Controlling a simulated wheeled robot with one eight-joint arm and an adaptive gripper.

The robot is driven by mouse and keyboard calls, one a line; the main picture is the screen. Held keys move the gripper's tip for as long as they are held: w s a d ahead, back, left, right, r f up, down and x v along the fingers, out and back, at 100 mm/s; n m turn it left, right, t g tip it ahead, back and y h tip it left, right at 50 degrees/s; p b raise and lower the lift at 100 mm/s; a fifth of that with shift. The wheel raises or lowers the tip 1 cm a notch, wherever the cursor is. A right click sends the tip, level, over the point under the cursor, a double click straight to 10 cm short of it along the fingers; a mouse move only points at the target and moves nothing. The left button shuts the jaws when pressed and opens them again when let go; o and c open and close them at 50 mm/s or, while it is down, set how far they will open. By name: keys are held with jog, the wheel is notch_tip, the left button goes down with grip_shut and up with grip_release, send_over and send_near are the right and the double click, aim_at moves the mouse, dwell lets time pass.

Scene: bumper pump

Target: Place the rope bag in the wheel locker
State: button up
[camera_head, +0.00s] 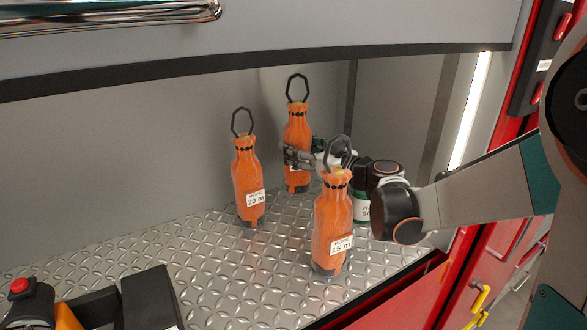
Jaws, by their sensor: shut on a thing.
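Three orange rope bags with black loops on top show in the head view. The rear bag (297,128) stands near the back wall, with its label mostly hidden. One bag marked 20 m (248,182) stands to its left. One bag marked 15 m (331,222) stands in front. My gripper (294,159) reaches in from the right, behind the top of the 15 m bag, and is shut on the rear bag at its middle. The 15 m bag hides part of my gripper. I cannot tell whether the rear bag's base touches the floor.
The bags are in a grey locker with a metal tread-plate floor (195,250). A black item with a red button (22,288) is at front left.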

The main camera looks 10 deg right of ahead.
aim_at(307, 172)
jog(key=shift+f+b, duration=0.35)
jog(key=shift+f, duration=2.35)
jog(key=o, duration=1.8)
jog(key=shift+c, duration=0.2)
jog(key=v, duration=1.2)
